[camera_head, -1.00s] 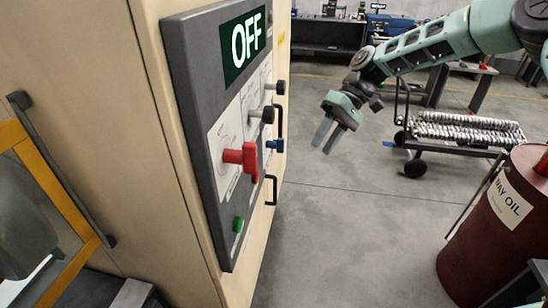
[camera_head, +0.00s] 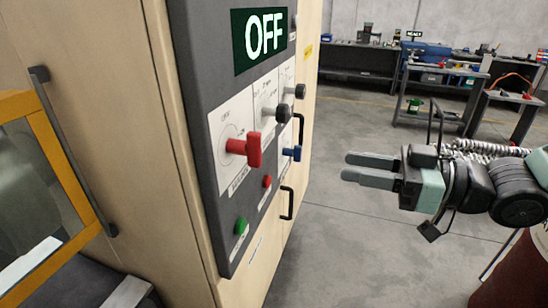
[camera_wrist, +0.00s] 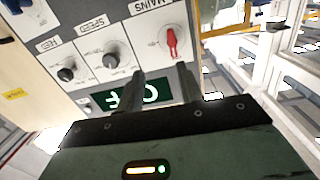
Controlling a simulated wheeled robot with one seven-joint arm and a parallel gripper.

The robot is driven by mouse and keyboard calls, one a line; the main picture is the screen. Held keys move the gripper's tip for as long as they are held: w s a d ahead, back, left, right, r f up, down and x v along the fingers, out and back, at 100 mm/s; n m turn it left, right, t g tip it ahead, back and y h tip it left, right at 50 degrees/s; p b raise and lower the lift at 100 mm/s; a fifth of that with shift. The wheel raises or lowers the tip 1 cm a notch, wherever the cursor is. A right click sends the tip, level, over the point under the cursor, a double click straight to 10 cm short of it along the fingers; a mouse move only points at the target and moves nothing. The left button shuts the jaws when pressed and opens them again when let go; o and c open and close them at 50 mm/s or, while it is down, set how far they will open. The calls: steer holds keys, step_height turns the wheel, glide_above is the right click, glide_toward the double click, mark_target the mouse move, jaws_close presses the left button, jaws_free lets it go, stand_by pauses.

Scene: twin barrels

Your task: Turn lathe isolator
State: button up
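The red rotary handle (camera_head: 246,148) stands out from a white plate. In the wrist view the red handle (camera_wrist: 172,42) sits under the word MAINS, upside down in that picture. My gripper (camera_head: 346,167) is to the right of the panel, its two fingers pointing left towards it. The fingers are apart with nothing between them, clear of the handle. In the wrist view my gripper (camera_wrist: 160,72) overlaps the OFF sign's area.
Black knobs (camera_head: 282,112), a blue handle (camera_head: 292,153), a green button (camera_head: 241,226) and a red button (camera_head: 267,181) share the panel. A yellow-framed door (camera_head: 60,165) is at left. The floor (camera_head: 350,240) beside the cabinet is clear.

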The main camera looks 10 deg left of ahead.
mark_target(261, 151)
steer(key=shift+g+y, duration=0.3)
steer(key=shift+y, duration=0.1)
steer(key=a+p, duration=0.1)
steer(key=a, duration=0.4)
steer(key=a+p, duration=0.1)
steer(key=a, duration=0.5)
steer(key=a+p, duration=0.1)
steer(key=a, duration=0.5)
steer(key=shift+s+r+p, duration=0.15)
steer(key=shift+r+p, duration=0.15)
steer(key=shift+r, duration=0.1)
steer(key=c, duration=0.8)
